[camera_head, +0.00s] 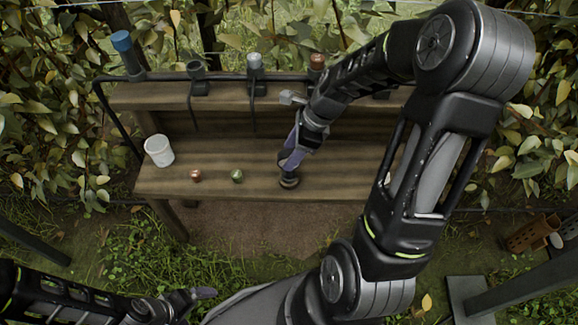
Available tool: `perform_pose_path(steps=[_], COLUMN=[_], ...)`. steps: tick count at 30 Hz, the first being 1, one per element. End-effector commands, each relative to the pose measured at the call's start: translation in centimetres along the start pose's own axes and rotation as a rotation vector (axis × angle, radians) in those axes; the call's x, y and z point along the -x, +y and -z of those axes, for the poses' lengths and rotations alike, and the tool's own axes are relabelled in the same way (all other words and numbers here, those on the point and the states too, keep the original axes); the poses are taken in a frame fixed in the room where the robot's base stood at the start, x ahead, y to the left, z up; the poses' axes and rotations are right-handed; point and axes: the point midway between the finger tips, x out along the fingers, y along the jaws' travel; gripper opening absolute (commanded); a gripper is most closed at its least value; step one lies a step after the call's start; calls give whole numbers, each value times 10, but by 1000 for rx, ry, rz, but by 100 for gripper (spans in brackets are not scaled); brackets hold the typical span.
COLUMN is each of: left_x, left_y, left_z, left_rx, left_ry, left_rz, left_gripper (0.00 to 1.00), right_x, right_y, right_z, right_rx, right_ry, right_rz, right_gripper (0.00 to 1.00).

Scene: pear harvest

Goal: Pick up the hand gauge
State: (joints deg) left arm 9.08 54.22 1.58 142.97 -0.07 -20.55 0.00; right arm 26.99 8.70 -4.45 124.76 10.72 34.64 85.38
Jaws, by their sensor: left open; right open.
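My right gripper (291,163) reaches down over the bench shelf (215,185), right of its middle. A small dark round object (289,183) sits on the shelf right at its fingertips. This may be the hand gauge, but it is too small and too covered by the fingers to be sure. I cannot tell whether the fingers touch it. My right gripper is open. My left gripper (205,294) is open and low at the bottom of the view, in front of the bench and away from the objects.
A white cup (159,151), a small reddish fruit (196,175) and a green fruit (237,175) stand on the shelf to the left. Along the upper ledge are a blue-topped cylinder (126,52) and several holders. My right arm covers the bench's right end. Leafy plants rise behind.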

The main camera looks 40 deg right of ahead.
Motion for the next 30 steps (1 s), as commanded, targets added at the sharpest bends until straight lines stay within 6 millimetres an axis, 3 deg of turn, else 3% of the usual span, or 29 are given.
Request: perform_pose_path(steps=[5, 16, 30], left_x=[-1, -20, -20], left_y=[0, -8, -8], left_z=[0, 0, 0], left_rx=[0, 2, 2], left_ry=[0, 0, 0], left_rz=[0, 0, 0], left_gripper=[95, 95, 95], right_x=[-2, -49, -52], right_y=[0, -2, -2], right_z=[0, 4, 2], right_rx=[0, 0, 0], right_ry=[0, 0, 0], right_rz=[0, -1, 0], right_gripper=[53, 53, 53])
